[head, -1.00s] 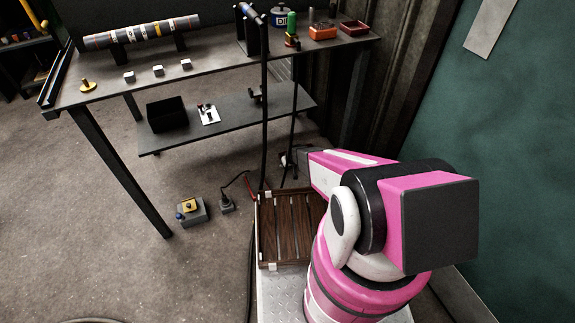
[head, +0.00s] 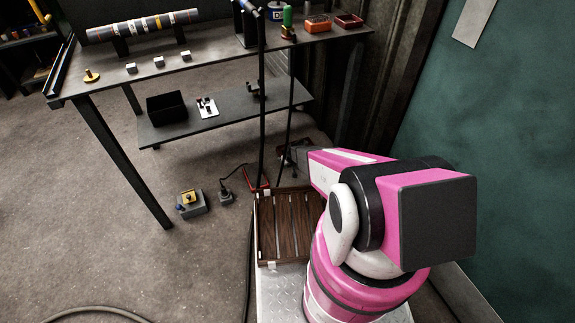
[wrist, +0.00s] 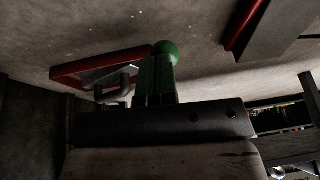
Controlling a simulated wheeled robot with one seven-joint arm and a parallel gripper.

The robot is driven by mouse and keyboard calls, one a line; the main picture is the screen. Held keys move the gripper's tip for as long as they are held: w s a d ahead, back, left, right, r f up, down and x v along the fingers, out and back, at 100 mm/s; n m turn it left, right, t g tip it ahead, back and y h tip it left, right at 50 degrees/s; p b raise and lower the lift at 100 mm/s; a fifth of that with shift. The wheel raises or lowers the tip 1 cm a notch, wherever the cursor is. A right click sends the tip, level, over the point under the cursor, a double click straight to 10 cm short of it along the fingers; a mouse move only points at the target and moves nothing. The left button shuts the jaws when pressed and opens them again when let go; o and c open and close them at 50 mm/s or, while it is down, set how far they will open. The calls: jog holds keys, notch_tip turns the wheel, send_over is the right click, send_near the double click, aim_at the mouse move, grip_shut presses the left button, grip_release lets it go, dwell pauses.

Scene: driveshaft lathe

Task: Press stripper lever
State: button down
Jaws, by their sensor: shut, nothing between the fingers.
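In the wrist view, my gripper (wrist: 152,75) is shut, with its fingers together above the dark hand. A green rounded knob (wrist: 166,53) shows right at the fingertips; it may be the stripper lever's end, and I cannot tell whether the fingers touch it. A red frame (wrist: 72,72) and a bent grey bar (wrist: 124,86) lie just left of the fingers. In the head view, my pink arm hides most of this spot, and the fingers are not clearly seen. A red part (head: 262,186) shows near the slatted crate there.
The wooden slatted crate (head: 283,226) stands beside my arm. A grey box with a yellow top (head: 190,202) and a plug (head: 226,197) lie on the floor. The bench (head: 215,57) holds a striped shaft (head: 143,25) and small parts. A green wall (head: 500,120) is on the right.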

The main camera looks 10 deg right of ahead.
jog(key=d+v, duration=0.1)
jog(key=v, duration=1.1)
jog(key=shift+s+r, duration=0.15)
jog(key=shift+s, duration=0.35)
jog(key=s+d+r+m+g, duration=0.1)
jog(key=s+d+r, duration=0.1)
jog(key=s+r, duration=0.4)
jog(key=s+d+r+m+g+h, duration=0.1)
jog(key=s+r, duration=0.6)
jog(key=r, duration=0.9)
jog(key=s+d+r+m+g+h, duration=0.1)
jog(key=s+d+r, duration=0.2)
jog(key=r, duration=0.9)
jog(key=s, duration=0.3)
jog(key=shift+s+m+g, duration=0.4)
